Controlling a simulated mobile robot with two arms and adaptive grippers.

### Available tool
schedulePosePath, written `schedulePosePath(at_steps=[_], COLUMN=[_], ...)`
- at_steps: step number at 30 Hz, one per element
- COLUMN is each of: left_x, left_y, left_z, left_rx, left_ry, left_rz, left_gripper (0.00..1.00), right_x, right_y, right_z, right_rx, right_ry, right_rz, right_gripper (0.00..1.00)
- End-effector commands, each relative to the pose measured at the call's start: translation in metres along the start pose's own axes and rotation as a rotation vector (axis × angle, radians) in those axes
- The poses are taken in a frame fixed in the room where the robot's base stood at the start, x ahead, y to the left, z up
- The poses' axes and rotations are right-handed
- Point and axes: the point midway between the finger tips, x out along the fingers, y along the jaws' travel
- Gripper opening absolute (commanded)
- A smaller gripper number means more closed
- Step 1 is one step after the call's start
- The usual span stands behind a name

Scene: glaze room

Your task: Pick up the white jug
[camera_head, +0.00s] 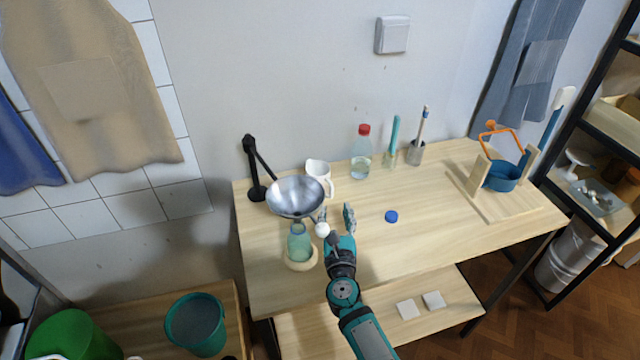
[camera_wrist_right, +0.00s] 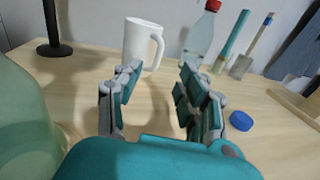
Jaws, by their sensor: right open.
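The white jug (camera_head: 320,172) stands upright at the back of the wooden table, partly hidden behind a metal bowl or funnel in the head view. In the right wrist view the white jug (camera_wrist_right: 141,42) is ahead, a little left of centre, with its handle to the right. My right gripper (camera_head: 335,215) is in front of the jug, apart from it. In the right wrist view my right gripper (camera_wrist_right: 158,82) is open, with nothing between its fingers. My left gripper is not in view.
A metal funnel (camera_head: 295,196) sits above a green glass bottle (camera_head: 299,243) left of my right gripper. A black stand (camera_head: 252,170) is behind. A blue cap (camera_head: 391,216), a red-capped bottle (camera_head: 361,155) and holders with tools (camera_head: 415,153) are to the right. The table's front right is clear.

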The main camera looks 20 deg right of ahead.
Motion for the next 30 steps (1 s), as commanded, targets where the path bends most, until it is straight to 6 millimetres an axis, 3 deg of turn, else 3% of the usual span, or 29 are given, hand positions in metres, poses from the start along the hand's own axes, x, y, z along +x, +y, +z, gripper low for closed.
schedulePosePath(at_steps=[8, 16, 26, 30], left_x=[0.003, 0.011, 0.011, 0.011], left_y=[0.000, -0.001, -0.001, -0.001], left_z=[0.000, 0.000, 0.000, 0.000], left_rx=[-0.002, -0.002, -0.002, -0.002], left_ry=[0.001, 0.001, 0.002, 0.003], left_rz=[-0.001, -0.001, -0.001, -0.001], left_gripper=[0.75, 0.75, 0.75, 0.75], right_x=[0.022, 0.061, 0.068, 0.068], right_y=[0.001, 0.005, 0.004, 0.004], right_z=[-0.001, -0.004, -0.003, -0.003], right_rx=[-0.002, -0.001, -0.001, -0.001], right_ry=[0.000, -0.001, 0.001, 0.001], right_rz=[0.000, 0.001, 0.001, 0.001], right_gripper=[0.40, 0.40, 0.40, 0.23])
